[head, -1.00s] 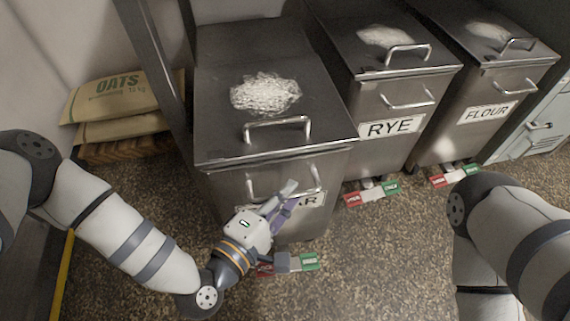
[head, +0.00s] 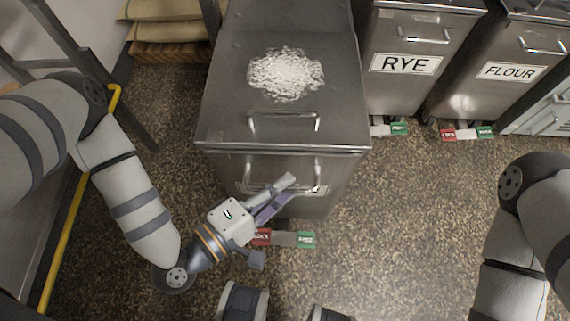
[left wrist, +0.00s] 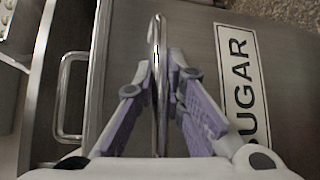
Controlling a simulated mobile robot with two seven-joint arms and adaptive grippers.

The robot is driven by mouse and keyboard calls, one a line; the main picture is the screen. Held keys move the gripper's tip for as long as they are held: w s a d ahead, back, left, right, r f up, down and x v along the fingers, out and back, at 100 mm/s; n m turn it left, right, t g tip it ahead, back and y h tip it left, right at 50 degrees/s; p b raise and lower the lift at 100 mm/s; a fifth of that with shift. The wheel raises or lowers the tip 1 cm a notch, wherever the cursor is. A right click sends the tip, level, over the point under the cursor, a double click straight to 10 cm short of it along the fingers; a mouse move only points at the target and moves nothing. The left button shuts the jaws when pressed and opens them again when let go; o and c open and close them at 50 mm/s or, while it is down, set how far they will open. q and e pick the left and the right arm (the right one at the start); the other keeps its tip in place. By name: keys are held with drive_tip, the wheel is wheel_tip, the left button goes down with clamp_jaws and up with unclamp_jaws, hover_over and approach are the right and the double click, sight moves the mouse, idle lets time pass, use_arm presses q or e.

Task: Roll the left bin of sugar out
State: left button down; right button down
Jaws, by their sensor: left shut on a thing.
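The left bin (head: 225,120) is a steel bin with a white sugar patch (head: 286,73) on its lid. It stands pulled forward of the bins to its right. Its SUGAR label (left wrist: 238,85) shows in the left wrist view. My left gripper (head: 282,190) is at the bin's front, shut on the front handle (left wrist: 158,60), with a purple-padded finger on each side of the bar. The lid handle (head: 283,117) is free. Red and green pedals (head: 305,240) show below the bin. My right arm is at the right edge, its gripper out of view.
The RYE bin (head: 384,92) and FLOUR bin (head: 480,98) stand back along the row. Sacks on a wooden pallet (head: 165,50) lie at the back left, near a dark post (head: 90,70). The speckled floor (head: 410,220) is clear at the front right.

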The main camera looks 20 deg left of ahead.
use_arm(q)
drive_tip(key=shift+s+d, duration=0.3)
drive_tip(key=shift+s, duration=0.65)
drive_tip(key=c, duration=1.7)
unclamp_jaws()
drive_tip(key=shift+o, duration=0.2)
drive_tip(key=v, duration=1.2)
